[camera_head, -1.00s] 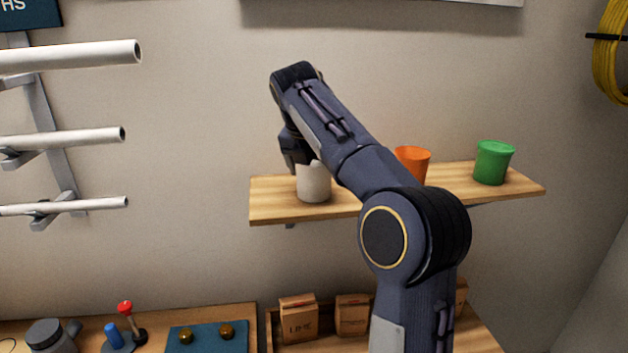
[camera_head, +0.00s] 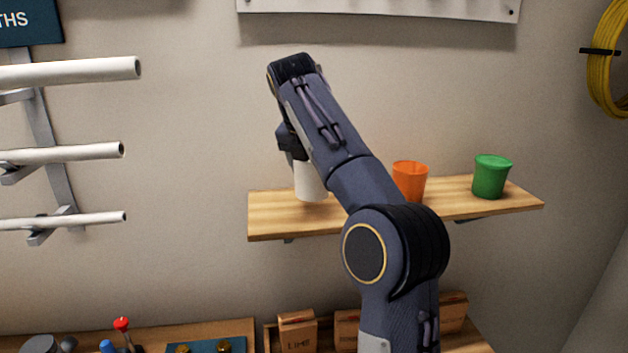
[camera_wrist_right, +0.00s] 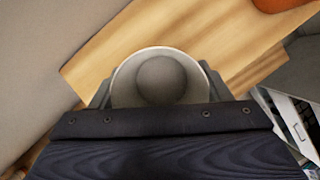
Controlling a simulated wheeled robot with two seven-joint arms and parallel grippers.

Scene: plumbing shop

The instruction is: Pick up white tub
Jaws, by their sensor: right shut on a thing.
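The white tub (camera_head: 310,183) is in the head view at the left part of the wall shelf (camera_head: 270,215), partly hidden behind my right arm. Its lower edge shows against the shelf top and it appears slightly raised above the boards. My right gripper (camera_head: 297,155) comes down on it from above and is shut on it. In the right wrist view I look down into the open round tub (camera_wrist_right: 122,82), with a finger of my right gripper (camera_wrist_right: 160,92) on each side. A rounded grey shape shows inside. My left gripper is not in view.
An orange tub (camera_head: 410,180) and a green tub (camera_head: 491,177) stand farther right on the shelf. White pipes (camera_head: 70,153) stick out on a rack at left. Boxes (camera_head: 298,333) stand on the bench below. The wall is close behind the shelf.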

